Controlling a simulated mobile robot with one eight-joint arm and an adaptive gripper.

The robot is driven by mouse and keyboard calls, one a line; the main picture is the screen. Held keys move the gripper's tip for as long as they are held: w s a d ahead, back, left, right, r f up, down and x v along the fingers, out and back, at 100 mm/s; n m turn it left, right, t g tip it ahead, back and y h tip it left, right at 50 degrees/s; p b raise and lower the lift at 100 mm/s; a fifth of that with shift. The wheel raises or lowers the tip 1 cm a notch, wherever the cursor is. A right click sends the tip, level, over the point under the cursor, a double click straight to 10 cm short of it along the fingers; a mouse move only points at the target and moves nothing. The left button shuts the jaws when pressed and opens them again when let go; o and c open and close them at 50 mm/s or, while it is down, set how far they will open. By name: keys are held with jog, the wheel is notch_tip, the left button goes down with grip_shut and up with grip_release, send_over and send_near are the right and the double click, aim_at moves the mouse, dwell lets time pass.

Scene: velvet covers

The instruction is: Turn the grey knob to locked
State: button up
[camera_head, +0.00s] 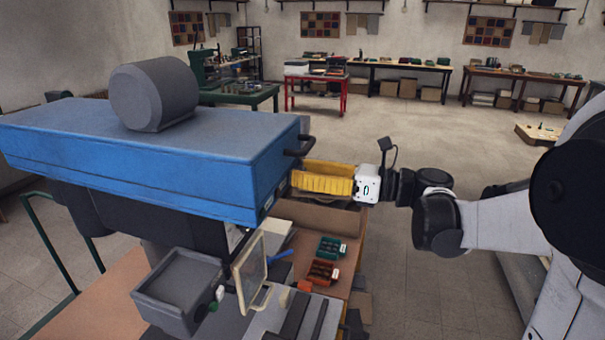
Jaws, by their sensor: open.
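I cannot make out a small grey knob with a locked mark. The only large grey round part is a thick cylinder (154,93) on top of the blue machine housing (170,160), and I cannot tell whether it is the knob. My gripper (367,184) is at the end of the arm coming from the right, to the right of the housing and beside a yellow ribbed part (322,178). It is open. Its fingertips are not clearly visible, and I cannot tell whether it touches the yellow part.
A black handle (300,146) sticks out from the housing's right end. Below are a grey box (180,288), a clear framed shield (249,270) and a bench with green (331,248) and orange (322,272) trays. Open floor (430,285) lies to the right.

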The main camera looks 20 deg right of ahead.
jog(key=shift+w, duration=0.1)
grip_shut()
dwell(0.3)
jog(key=n, duration=0.9)
jog(key=shift+n, duration=0.3)
jog(key=n, duration=0.4)
jog(key=shift+n, duration=2.1)
